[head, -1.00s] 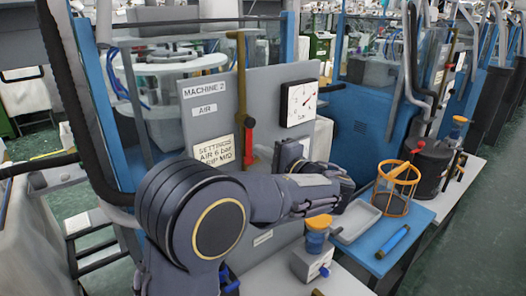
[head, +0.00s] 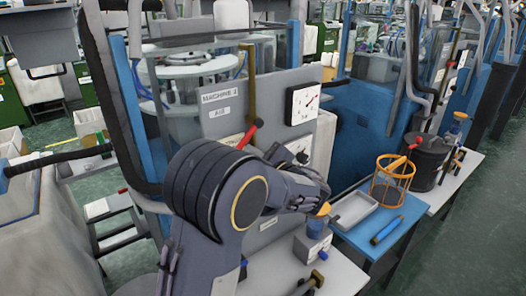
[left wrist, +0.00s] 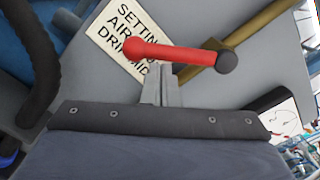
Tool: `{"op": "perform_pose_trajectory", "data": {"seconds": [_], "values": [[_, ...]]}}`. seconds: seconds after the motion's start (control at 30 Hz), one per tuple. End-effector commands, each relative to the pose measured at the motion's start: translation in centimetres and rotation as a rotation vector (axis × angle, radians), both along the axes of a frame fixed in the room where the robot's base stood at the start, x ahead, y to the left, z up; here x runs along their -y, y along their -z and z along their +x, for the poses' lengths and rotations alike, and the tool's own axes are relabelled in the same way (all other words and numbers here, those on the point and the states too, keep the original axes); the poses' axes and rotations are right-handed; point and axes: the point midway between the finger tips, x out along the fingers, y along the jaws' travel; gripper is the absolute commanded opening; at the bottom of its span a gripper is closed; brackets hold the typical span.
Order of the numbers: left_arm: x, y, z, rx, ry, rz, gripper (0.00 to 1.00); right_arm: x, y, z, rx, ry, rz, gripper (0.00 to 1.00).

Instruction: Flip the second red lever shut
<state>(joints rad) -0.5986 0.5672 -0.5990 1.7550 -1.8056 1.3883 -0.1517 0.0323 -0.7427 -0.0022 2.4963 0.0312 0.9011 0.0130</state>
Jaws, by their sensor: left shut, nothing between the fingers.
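The red lever (head: 249,134) is on the grey panel marked MACHINE 2, at the lower end of the upright brass pipe. In the head view it slants, its upper end to the right. In the left wrist view the red lever (left wrist: 180,54) lies at an angle across the brass pipe (left wrist: 255,38), with a dark round pivot at its right end. My left gripper (left wrist: 160,84) is shut and empty, its fingertips just below the lever's middle; contact cannot be told. In the head view my left arm hides its fingertips. My right gripper is out of view.
A dial gauge (head: 303,103) sits right of the lever. Another red lever (head: 418,142) is farther right.

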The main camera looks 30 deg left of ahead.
Motion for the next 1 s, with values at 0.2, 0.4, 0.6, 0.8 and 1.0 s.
{"op": "perform_pose_trajectory", "data": {"seconds": [0.2, 0.4, 0.6, 0.8, 1.0], "values": [[-1.2, -1.1, -0.6, 0.004, -0.003, -0.001, 0.0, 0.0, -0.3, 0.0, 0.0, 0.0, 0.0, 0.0], [-1.5, -2.1, -1.3, 0.006, -0.003, -0.002, 0.0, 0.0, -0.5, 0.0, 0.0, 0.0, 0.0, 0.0], [-1.7, -3.0, -1.7, 0.005, -0.002, -0.001, 0.0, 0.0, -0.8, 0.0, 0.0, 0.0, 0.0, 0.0], [-1.7, -3.7, -2.0, 0.006, -0.002, -0.001, 0.0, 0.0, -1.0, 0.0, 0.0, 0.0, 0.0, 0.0], [-1.7, -4.0, -2.1, 0.005, -0.001, -0.001, 0.0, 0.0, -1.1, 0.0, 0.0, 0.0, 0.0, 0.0]]}}
